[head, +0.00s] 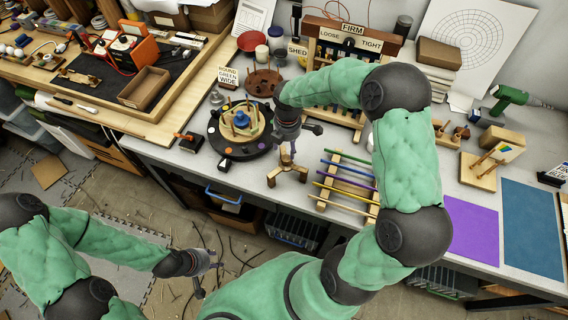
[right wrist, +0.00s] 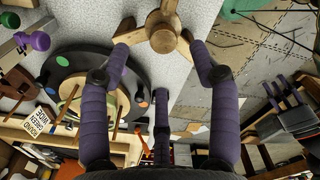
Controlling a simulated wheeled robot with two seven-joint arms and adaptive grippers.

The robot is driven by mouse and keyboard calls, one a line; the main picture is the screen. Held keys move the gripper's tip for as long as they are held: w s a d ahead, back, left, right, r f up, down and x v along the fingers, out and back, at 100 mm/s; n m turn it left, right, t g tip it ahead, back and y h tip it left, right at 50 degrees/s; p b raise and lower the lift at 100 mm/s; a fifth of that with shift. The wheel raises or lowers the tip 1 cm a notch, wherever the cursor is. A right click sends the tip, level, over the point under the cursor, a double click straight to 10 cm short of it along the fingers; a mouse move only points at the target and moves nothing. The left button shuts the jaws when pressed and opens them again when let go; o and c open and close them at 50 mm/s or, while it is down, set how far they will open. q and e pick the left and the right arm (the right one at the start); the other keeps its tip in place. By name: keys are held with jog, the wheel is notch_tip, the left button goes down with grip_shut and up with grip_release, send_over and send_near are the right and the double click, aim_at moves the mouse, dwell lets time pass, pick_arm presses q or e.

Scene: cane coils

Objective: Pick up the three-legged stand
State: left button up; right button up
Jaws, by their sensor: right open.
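The three-legged stand (head: 287,170) is a small wooden piece with a round hub and short splayed legs, upright on the grey bench near its front edge. In the right wrist view the stand (right wrist: 163,38) lies at the top, just beyond my fingertips. My right gripper (head: 297,143) is just above the stand, pointing down. In the right wrist view its purple fingers (right wrist: 160,62) are spread, with nothing held between them. My left gripper (head: 208,275) hangs low over the floor, away from the bench, with its fingers apart and empty.
A dark turntable (head: 239,145) with a wooden ring stands left of the stand. A wooden rack of coloured rods (head: 347,180) stands close to its right. A peg board labelled FIRM (head: 348,50) is behind. Purple (head: 472,230) and blue mats lie at right.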

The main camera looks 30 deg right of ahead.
aim_at(286, 157)
notch_tip(286, 157, down, 3)
jog(key=shift+s+r, duration=0.1)
jog(key=shift+f, duration=0.55)
jog(key=f, duration=0.2)
jog(key=f+b, duration=0.1)
jog(key=f, duration=0.2)
jog(key=shift+a, duration=0.2)
jog(key=shift+r, duration=0.1)
grip_shut()
